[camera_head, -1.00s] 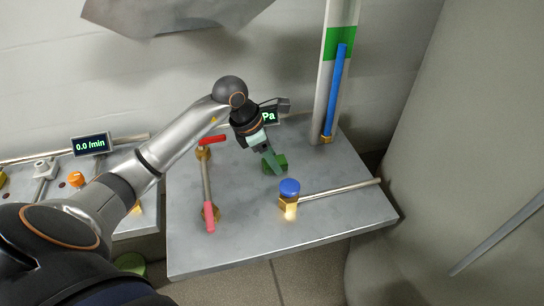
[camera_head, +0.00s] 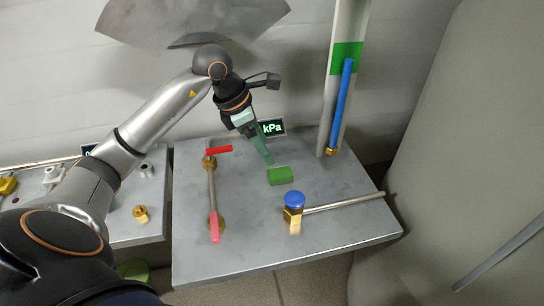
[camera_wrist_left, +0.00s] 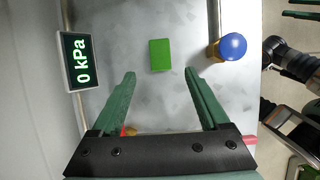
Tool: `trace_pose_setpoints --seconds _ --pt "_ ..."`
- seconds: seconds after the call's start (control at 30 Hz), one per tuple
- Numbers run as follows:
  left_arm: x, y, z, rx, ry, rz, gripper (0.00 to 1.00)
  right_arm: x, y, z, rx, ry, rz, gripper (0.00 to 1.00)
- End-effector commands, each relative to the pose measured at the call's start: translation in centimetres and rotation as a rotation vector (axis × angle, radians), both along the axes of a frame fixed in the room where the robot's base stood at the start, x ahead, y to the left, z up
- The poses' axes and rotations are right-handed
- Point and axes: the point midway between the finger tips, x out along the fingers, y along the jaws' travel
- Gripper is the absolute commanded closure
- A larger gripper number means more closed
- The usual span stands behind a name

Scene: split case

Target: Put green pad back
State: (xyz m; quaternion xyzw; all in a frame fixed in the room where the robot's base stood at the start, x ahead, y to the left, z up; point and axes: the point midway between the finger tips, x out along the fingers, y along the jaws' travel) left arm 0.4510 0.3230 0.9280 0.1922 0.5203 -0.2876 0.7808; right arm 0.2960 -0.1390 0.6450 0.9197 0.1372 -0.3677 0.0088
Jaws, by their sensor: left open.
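A small green block, the green pad (camera_head: 280,176), lies on the grey metal table (camera_head: 330,225) near its middle. It also shows in the left wrist view (camera_wrist_left: 160,55), ahead of the fingertips and between their lines. My left gripper (camera_head: 267,160) is above the table, behind and a little left of the pad. In the left wrist view its two green fingers (camera_wrist_left: 160,75) are wide apart with nothing between them. A green band (camera_head: 346,57) marks the upright white post behind the table. My right gripper cannot be made out for certain.
A blue-capped brass valve (camera_head: 293,205) with a rod stands right of the pad. Red-handled valves (camera_head: 215,225) on a pipe stand to the left. A pressure display (camera_head: 272,128) stands behind. A blue tube (camera_head: 341,105) runs along the post. The table front is clear.

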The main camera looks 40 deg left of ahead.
Motion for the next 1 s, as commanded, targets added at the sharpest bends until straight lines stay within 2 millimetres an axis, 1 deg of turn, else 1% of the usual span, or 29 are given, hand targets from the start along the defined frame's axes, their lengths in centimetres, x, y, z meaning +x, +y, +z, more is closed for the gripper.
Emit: trace_pose_setpoints --seconds 0.03,0.1,0.23,1.0 --pt "-0.2 0.3 0.9 0.003 -0.002 0.002 0.21 0.0 -0.1 0.0 -0.002 0.001 -0.001 0.5" --pt "-0.4 0.5 1.6 0.001 -0.002 0.001 0.21 0.0 -0.1 0.1 -0.002 -0.001 -0.002 0.5" --pt "-0.7 0.7 2.4 0.0 0.0 0.0 0.21 0.1 -0.2 0.2 -0.002 -0.005 -0.004 0.5" --pt "-0.8 0.7 2.5 -0.001 0.001 0.0 0.21 0.7 -0.1 0.7 0.002 -0.02 -0.007 0.5"
